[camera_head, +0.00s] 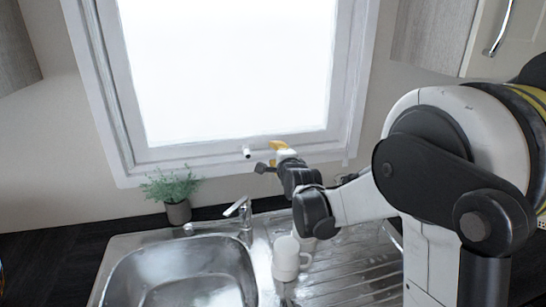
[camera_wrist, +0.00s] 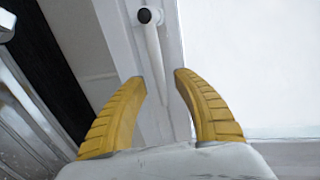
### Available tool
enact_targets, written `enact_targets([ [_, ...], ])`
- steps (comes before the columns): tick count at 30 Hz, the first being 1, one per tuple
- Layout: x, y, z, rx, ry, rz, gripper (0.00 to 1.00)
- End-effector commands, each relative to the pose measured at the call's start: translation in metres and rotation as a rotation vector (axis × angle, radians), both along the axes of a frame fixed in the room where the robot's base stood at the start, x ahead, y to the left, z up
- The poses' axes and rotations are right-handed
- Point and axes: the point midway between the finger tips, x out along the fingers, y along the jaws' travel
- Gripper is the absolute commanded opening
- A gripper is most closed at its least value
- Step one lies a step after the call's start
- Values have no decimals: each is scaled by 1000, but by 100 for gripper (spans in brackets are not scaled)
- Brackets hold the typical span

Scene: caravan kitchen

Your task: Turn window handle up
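The white window handle (camera_head: 247,153) shows as a small stub on the bottom rail of the window frame in the head view. In the wrist view the handle (camera_wrist: 152,48) is a slim white bar with a round dark end at the top. My gripper (camera_head: 267,158) is just right of the handle in the head view. In the wrist view my gripper's (camera_wrist: 161,78) yellow fingers are spread apart, and the bar's lower part shows in the gap between the tips. I cannot tell whether either finger touches it.
The white window frame (camera_head: 228,148) surrounds a bright pane. Below are a steel sink (camera_head: 185,275), a faucet (camera_head: 242,210), a white mug (camera_head: 287,262) on the drainboard and a potted plant (camera_head: 177,210) at the left. A cabinet (camera_head: 432,35) hangs at the upper right.

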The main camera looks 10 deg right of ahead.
Motion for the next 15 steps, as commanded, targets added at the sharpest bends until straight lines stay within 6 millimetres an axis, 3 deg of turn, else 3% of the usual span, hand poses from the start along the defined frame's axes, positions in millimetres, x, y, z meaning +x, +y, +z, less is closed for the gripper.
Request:
enact_targets([
  [6,17,0,-4,0,0,0,36],
  [14,17,0,-3,0,0,0,36],
  [15,17,0,-3,0,1,0,25],
])
